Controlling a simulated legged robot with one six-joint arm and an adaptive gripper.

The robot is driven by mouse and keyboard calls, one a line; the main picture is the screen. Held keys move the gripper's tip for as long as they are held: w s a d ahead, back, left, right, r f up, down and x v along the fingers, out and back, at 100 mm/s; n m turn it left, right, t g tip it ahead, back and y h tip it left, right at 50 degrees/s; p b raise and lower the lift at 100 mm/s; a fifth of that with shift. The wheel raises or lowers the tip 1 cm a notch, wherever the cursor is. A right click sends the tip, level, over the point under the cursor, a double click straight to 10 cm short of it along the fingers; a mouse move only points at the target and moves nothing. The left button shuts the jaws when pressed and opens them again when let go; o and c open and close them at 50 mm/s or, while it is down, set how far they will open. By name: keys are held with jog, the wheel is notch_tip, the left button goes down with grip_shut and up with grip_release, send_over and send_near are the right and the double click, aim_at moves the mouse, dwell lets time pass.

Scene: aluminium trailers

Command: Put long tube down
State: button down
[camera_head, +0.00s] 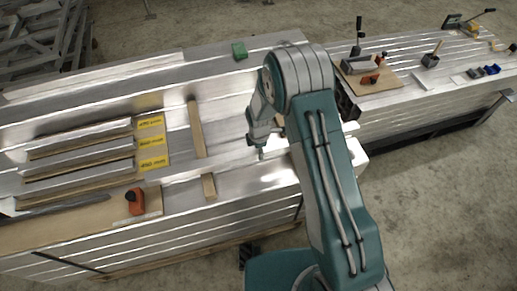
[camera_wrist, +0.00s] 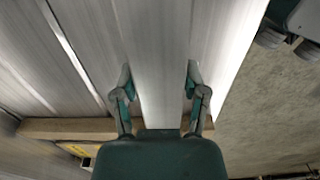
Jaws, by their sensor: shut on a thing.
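My gripper (camera_wrist: 160,85) is shut on a long silver tube (camera_wrist: 163,55) in the wrist view. One finger is on each side of it, and the tube runs away between them toward the top of the picture. In the head view my gripper (camera_head: 262,150) is low over the aluminium bench top, right of a wooden batten (camera_head: 196,128). My arm hides much of the tube there. I cannot tell whether the tube touches the bench. Several other silver tubes (camera_head: 78,148) lie at the left beside yellow labels (camera_head: 151,142).
A short wooden block (camera_head: 209,187) and an orange tool (camera_head: 135,200) are near the front edge. A green block (camera_head: 240,50) sits at the back. A second bench (camera_head: 410,85) with tools stands at the right. Bare bench top lies between batten and gripper.

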jog(key=shift+c, duration=0.6)
grip_release()
jog(key=s+d+r+m+t, duration=0.1)
jog(key=s+d+r+m, duration=0.15)
jog(key=r, duration=0.95)
jog(key=s+d+r+m, duration=0.1)
jog(key=d+r+m, duration=0.15)
jog(key=r, duration=1.05)
jog(key=s+d+r+m+t, duration=0.2)
jog(key=s+d+r+m, duration=0.2)
jog(key=s+r+m, duration=0.3)
jog(key=s+d+r+m+t, duration=0.2)
jog(key=s+d+r+m, duration=0.3)
jog(key=s, duration=1)
notch_tip(320, 180, up, 3)
jog(key=m, duration=0.4)
jog(key=shift+d+t, duration=0.25)
jog(key=shift+t, duration=0.05)
